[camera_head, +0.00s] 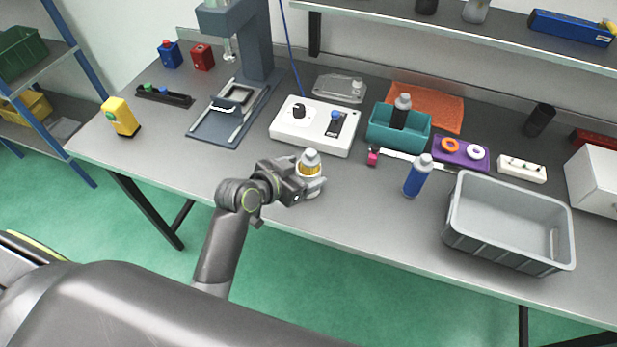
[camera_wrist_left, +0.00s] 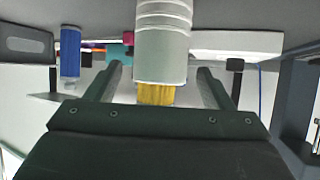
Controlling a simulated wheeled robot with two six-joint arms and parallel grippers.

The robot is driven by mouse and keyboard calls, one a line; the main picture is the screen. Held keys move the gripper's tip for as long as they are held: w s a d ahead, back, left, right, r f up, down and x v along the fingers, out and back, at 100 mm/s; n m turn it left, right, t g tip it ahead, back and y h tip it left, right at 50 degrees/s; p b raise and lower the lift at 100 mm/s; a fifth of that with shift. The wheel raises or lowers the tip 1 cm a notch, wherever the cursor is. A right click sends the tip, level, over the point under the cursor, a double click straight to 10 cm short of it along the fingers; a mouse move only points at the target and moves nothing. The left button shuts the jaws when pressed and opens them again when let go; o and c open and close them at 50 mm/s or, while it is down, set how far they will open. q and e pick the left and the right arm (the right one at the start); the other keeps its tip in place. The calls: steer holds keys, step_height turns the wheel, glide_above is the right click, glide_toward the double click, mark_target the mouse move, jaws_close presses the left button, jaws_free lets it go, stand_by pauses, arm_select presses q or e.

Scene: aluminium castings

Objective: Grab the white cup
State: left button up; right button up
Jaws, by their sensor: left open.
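A white ridged cylinder, which I take to be the white cup (camera_wrist_left: 164,42), fills the upper middle of the left wrist view, with a yellow part at its lower end there. In the head view, a yellow band and a pale grey cap (camera_head: 311,157) show above the pale cup (camera_head: 314,188), near the table's front edge. My left gripper (camera_head: 307,186) is open right at it. In the wrist view, the gripper's fingers (camera_wrist_left: 163,80) are spread to either side of the cup, apart from it. My right gripper is not in view.
A white control box (camera_head: 285,137) lies behind the cup, beside a teal box (camera_head: 385,140) holding a dark bottle.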

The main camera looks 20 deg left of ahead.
arm_select(q)
steer(key=shift+x, duration=1.35)
steer(key=c, duration=1.1)
